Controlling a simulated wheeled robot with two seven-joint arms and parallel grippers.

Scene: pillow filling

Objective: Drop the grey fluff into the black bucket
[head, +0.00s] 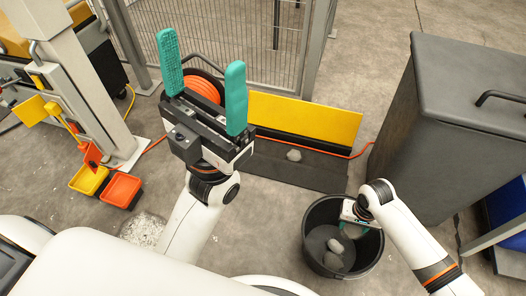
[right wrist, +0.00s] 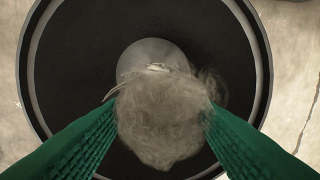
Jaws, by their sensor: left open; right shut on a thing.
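The black bucket (head: 312,222) stands on the floor at the lower right of the head view. Its round rim also shows in the right wrist view (right wrist: 38,70). My right gripper (head: 352,226) reaches into the bucket's opening from the right. In the right wrist view its green fingers are shut on a tuft of grey fluff (right wrist: 163,125), held over the bucket's inside. Below it, a paler lump (right wrist: 150,54) lies in the bucket, partly hidden by the held tuft. The head view shows grey lumps (head: 333,262) inside. My left gripper (head: 203,52) is open and empty, raised, fingers upward.
Another grey tuft (head: 294,155) lies on the dark mat before a yellow panel (head: 310,116). A large dark grey bin (head: 440,130) stands right of the bucket. Orange (head: 121,189) and yellow trays lie at left, near pale scraps (head: 143,229). A wire fence (head: 225,45) stands behind.

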